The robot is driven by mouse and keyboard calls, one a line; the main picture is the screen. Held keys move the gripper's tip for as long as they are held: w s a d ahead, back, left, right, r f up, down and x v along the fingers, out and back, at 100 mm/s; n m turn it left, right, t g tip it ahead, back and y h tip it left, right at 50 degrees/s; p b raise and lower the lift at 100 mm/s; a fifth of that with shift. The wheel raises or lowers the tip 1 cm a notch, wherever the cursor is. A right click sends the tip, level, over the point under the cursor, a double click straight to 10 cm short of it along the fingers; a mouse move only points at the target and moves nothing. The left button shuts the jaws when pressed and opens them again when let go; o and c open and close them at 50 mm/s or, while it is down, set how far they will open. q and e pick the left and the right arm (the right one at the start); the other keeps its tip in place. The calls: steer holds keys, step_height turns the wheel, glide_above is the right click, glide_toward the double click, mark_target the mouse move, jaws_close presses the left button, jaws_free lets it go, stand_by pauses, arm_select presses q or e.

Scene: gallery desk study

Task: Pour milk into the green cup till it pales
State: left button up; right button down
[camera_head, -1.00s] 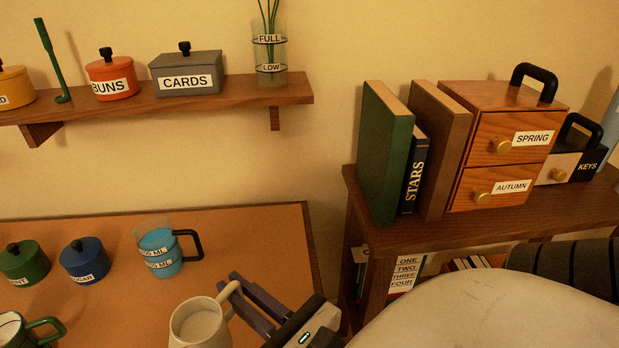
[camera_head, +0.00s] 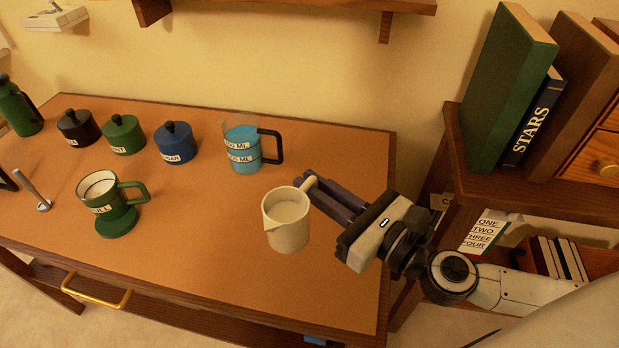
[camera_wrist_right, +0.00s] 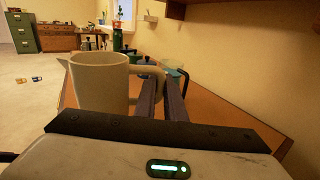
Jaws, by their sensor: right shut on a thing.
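The green cup (camera_head: 119,222) stands on the desk at left centre in the head view, with its handle to the right and a label reading "FULL" in part. Its inside looks pale; I cannot tell a liquid's level or shade. The cream milk jug (camera_head: 287,228) is right of the cup, upright, with its spout to the left and a pale surface inside. My right gripper (camera_head: 313,187) is shut on the jug's handle. The jug (camera_wrist_right: 100,88) also shows left of the fingers in the right wrist view. My left gripper is not in view.
A measuring jug (camera_head: 238,160) with blue contents stands behind the cream jug. Blue (camera_head: 175,147), green (camera_head: 123,137) and dark (camera_head: 76,129) lidded pots line the back. The desk between cup and cream jug is clear. A bookshelf (camera_head: 459,150) stands right.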

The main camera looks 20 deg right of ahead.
steer(key=shift+w+a+f+n+g+y+b, duration=0.1)
steer(key=shift+w+f+n+g+y+b, duration=0.3)
steer(key=shift+w+f+n+y+b, duration=0.25)
steer(key=shift+w+f+n+g+y+b, duration=0.15)
steer(key=shift+w+n+g+y+b, duration=0.3)
steer(key=shift+w+y, duration=0.35)
steer(key=f+b, duration=0.2)
steer(key=b, duration=0.1)
steer(key=w+f+n+g+y+b, duration=0.1)
steer(key=f+b, duration=0.1)
steer(key=w+d+f+y+b, duration=0.1)
steer(key=f+b, duration=0.1)
steer(key=b, duration=0.1)
steer(key=shift+f+n+g+b, duration=0.3)
steer(key=shift+f+n+g, duration=0.05)
steer(key=shift+f+n, duration=0.05)
steer(key=shift+f+b, duration=0.25)
steer(key=shift+b, duration=0.05)
steer(key=shift+f, duration=0.15)
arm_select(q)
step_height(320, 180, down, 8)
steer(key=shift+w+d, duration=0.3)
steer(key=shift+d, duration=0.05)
